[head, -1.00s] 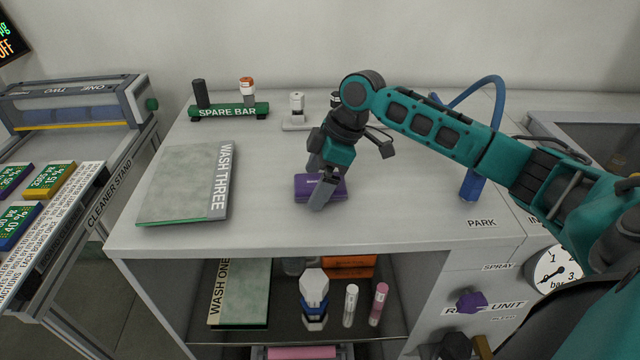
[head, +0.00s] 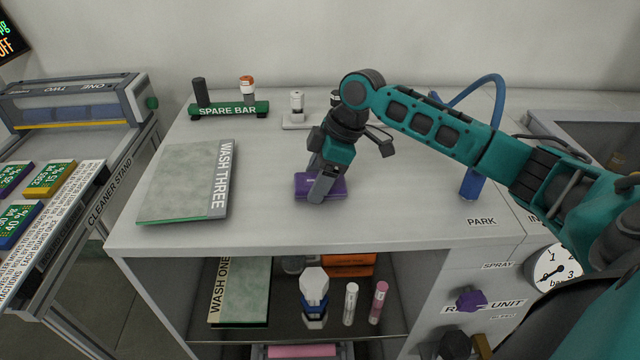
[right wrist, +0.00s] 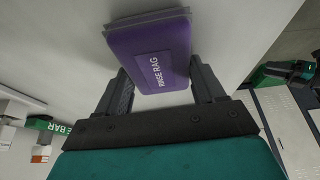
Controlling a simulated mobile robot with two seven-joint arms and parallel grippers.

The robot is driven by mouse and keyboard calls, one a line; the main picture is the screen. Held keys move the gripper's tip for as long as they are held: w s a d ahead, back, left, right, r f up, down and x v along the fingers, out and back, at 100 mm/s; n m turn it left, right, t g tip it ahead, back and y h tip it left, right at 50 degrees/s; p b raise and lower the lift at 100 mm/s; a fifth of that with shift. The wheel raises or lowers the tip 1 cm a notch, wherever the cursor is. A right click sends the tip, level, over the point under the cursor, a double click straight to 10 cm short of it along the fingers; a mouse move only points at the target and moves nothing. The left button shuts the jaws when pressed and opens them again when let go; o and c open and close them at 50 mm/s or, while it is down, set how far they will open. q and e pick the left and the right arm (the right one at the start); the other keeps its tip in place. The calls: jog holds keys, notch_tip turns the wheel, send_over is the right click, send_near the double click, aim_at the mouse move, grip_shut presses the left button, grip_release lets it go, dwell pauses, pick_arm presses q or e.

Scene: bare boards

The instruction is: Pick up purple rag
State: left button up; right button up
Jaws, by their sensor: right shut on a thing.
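The purple rag (head: 304,186) is a small folded block on the grey worktop, near the middle of the head view. In the right wrist view the purple rag (right wrist: 152,52) carries a label reading "RINSE RAG" and sits between the two dark fingers. My right gripper (head: 322,184) reaches down from above and is shut on the rag; it also shows in the right wrist view (right wrist: 158,88). One finger covers part of the rag in the head view. I cannot tell whether the rag is clear of the worktop. My left gripper is not in view.
A "WASH THREE" board (head: 185,182) lies to the left on the worktop (head: 270,228). The green "SPARE BAR" holder (head: 228,111) and a small white item (head: 297,112) stand behind. A blue post (head: 470,184) stands at right. The worktop in front of the rag is clear.

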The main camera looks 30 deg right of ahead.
jog(key=shift+b, duration=0.6)
notch_tip(320, 180, up, 20)
jog(key=p, duration=0.2)
jog(key=shift+r+p, duration=0.25)
jog(key=shift+p, duration=0.15)
jog(key=o, duration=0.4)
jog(key=c, duration=0.3)
jog(key=shift+w+f, duration=0.1)
